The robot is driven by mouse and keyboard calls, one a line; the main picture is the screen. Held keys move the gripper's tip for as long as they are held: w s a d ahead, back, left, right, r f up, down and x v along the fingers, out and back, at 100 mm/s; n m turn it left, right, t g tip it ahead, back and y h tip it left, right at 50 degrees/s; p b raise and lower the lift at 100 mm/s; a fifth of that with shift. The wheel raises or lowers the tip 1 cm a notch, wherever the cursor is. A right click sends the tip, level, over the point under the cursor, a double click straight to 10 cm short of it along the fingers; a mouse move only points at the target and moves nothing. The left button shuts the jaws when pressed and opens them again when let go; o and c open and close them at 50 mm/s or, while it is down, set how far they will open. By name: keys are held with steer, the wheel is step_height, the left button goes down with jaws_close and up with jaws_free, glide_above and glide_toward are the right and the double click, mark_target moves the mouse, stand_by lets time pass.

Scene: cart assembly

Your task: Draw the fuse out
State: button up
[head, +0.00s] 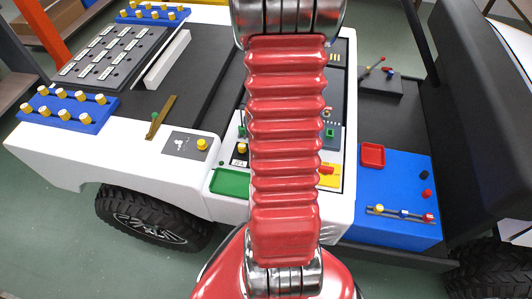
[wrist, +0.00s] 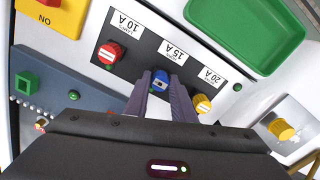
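In the wrist view a black fuse panel (wrist: 137,46) carries three fuses in a row. A red fuse (wrist: 110,53) sits by the 10 A label, a blue fuse (wrist: 160,80) by the 15 A label and a yellow fuse (wrist: 202,103) by the 20 A label. The two fingertips of my gripper (wrist: 161,82) are on either side of the blue fuse. I cannot tell whether they touch it or only straddle it. The blue fuse is still at its place on the panel. In the head view my red arm hides my gripper and most of this panel.
A green tray (wrist: 220,12) lies beside the panel; it also shows in the head view (head: 230,183). A yellow knob (wrist: 283,129) stands to the right. A green button (wrist: 27,83) and a red-and-yellow switch (wrist: 51,14) are at the left. A blue board (head: 400,190) with small parts is farther right.

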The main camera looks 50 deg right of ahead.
jaws_close()
steer(key=shift+w+r, duration=0.1)
steer(key=shift+r, duration=0.3)
steer(key=shift+r, duration=2.2)
